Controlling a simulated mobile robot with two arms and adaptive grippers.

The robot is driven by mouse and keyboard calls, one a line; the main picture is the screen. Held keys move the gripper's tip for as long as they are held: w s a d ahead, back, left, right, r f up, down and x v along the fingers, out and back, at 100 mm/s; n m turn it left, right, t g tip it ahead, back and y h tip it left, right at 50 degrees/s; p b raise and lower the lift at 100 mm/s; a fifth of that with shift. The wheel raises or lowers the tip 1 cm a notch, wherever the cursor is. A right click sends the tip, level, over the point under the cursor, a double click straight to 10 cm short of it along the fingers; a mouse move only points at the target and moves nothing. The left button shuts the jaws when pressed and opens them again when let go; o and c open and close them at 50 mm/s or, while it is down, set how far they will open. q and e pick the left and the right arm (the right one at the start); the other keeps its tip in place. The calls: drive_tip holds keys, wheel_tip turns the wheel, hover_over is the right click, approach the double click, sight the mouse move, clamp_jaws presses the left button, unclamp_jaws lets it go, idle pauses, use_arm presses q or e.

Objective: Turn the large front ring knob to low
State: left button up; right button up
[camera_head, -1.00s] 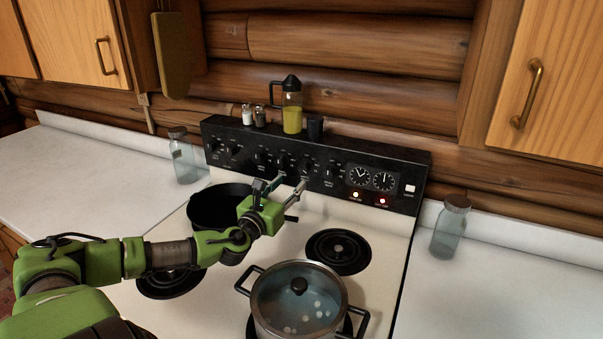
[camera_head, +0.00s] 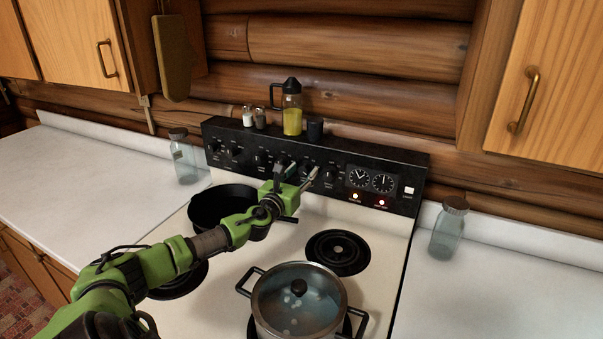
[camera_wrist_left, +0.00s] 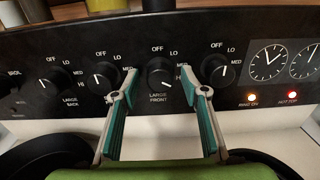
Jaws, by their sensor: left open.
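The large front knob (camera_wrist_left: 160,72) is a dark round knob on the black control panel, with "LARGE FRONT" printed below it and OFF, LO, MED and HI around it. I cannot tell its setting for sure. It also shows in the head view (camera_head: 307,167), partly behind the gripper. My left gripper (camera_wrist_left: 158,88) is open, with one finger on each side below the knob in the wrist view. In the head view the left gripper (camera_head: 296,174) reaches up to the panel. Whether the fingers touch the knob cannot be told. My right gripper is not in view.
A glass-lidded pot (camera_head: 298,310) stands on the front right burner, and a black pan (camera_head: 205,207) is under my arm. An oil bottle (camera_head: 291,115) and shakers stand on the panel top. The back right burner (camera_head: 338,252) is bare.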

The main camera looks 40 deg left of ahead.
use_arm(q)
drive_tip(key=shift+c, duration=0.4)
drive_tip(key=c, duration=1)
